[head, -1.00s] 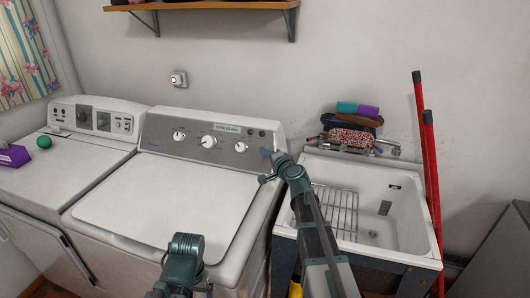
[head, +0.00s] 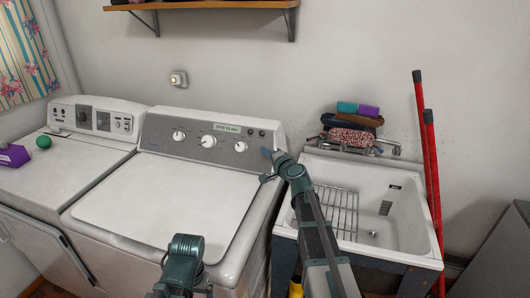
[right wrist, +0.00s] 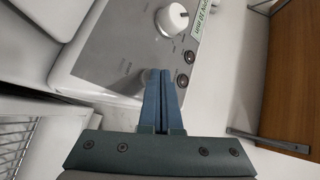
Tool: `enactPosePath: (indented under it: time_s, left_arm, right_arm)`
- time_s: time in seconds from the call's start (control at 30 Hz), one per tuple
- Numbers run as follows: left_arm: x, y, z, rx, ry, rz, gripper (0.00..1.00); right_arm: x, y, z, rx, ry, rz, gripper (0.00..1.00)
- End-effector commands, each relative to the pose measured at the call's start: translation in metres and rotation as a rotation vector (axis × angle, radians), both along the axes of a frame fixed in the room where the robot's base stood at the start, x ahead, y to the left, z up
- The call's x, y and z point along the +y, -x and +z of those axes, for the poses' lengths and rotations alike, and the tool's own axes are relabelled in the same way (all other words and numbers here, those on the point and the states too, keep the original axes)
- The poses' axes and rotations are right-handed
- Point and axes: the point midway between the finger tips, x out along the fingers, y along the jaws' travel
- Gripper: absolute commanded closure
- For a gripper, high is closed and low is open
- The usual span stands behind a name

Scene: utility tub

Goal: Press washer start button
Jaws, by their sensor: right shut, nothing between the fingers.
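The washer (head: 150,205) is the white top-loader in the middle of the head view. In the right wrist view the buttons (right wrist: 184,69) lie just right of the fingertips, and a knob (right wrist: 172,18) is above. My right gripper (head: 267,153) is shut and empty at the panel's right end, below the buttons; contact cannot be told. My left arm shows at bottom centre, its fingers out of sight.
A second white machine (head: 85,160) stands left, with a green ball (head: 44,142) and purple box (head: 14,156) on it. A white utility tub (head: 405,228) with a wire rack (head: 335,212) stands right, beside red poles (head: 428,160). A wooden shelf (head: 200,5) hangs above.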

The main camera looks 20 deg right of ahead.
Motion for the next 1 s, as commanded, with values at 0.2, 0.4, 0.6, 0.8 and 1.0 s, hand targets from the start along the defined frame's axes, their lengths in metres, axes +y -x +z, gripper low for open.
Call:
enactPosePath:
  time_s: [0.2, 0.4, 0.6, 0.8, 1.0]
  left_arm:
    - [0.0, 0.0, -0.0016, 0.0, 0.0, 0.0, 0.06]
    - [0.0, 0.0, -0.0028, 0.0, 0.0, 0.0, 0.06]
    - [0.0, 0.0, -0.003, 0.0, 0.0, 0.0, 0.06]
    - [-0.0001, 0.0, -0.0027, 0.0, 0.0, 0.0, 0.06]
    - [0.0, 0.0, 0.0013, 0.0, 0.0, 0.0, 0.06]
  right_arm:
    - [-0.0015, -0.002, -0.0016, 0.0, 0.0, 0.0, 1.0]
    - [-0.0027, -0.0038, -0.0028, 0.0, 0.0, 0.0, 1.0]
    - [-0.0031, -0.0044, -0.0029, 0.0, 0.0, 0.0, 1.0]
    - [-0.003, -0.0041, -0.0026, 0.0, 0.0, -0.001, 1.0]
    - [0.0003, 0.001, 0.0013, 0.0, 0.001, 0.0, 1.0]
